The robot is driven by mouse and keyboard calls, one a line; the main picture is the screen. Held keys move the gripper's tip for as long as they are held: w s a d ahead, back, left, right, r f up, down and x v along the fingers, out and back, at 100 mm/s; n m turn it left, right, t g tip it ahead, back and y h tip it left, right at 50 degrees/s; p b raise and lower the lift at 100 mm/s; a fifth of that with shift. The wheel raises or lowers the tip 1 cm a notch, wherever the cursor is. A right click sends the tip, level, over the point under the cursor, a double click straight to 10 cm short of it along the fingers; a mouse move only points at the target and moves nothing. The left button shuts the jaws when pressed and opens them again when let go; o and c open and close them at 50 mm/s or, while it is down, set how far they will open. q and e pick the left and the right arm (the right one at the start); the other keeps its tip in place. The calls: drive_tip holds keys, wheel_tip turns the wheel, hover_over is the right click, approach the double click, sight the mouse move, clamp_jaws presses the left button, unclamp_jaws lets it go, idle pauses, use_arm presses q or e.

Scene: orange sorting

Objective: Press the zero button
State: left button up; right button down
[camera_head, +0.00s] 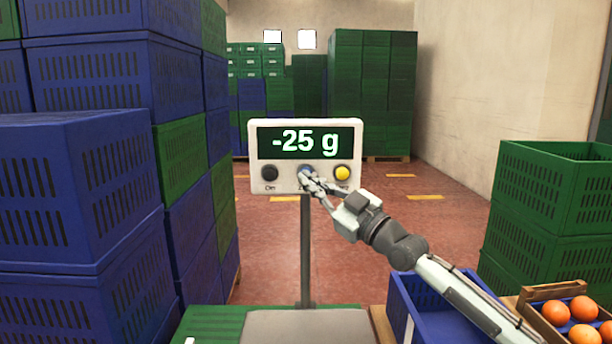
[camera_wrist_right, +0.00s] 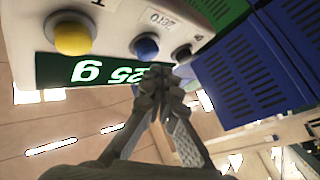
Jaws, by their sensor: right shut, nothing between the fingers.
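The scale's white display head (camera_head: 350,130) stands on a grey post and reads "-25 g". Along its lower edge are a black button (camera_head: 270,173), a blue button (camera_head: 306,170) and a yellow button (camera_head: 342,173). In the right wrist view the blue button (camera_wrist_right: 145,46) has a label reading "Zero" beside it. My right gripper (camera_head: 309,182) is shut and empty, its fingertips just in front of the blue button and partly covering it. In the right wrist view its tips (camera_wrist_right: 166,76) show close to the panel, apart from the blue button. My left gripper is out of view.
The scale's grey plate (camera_head: 305,327) is below the display. A blue crate (camera_head: 445,315) and a wooden box (camera_head: 535,293) of oranges stand at lower right. Stacked blue crates (camera_head: 85,190) fill the left; green crates (camera_head: 550,190) stand on the right.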

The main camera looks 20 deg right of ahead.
drive_tip(key=shift+w+d+b, duration=0.15)
drive_tip(key=shift+w+b, duration=0.3)
drive_tip(key=shift+w+d+b, duration=0.15)
drive_tip(key=shift+w+b, duration=0.4)
drive_tip(key=shift+b, duration=0.15)
idle(0.9)
idle(0.3)
drive_tip(key=shift+s+a+p, duration=0.25)
drive_tip(key=shift+s+p, duration=0.75)
drive_tip(key=shift+p, duration=0.1)
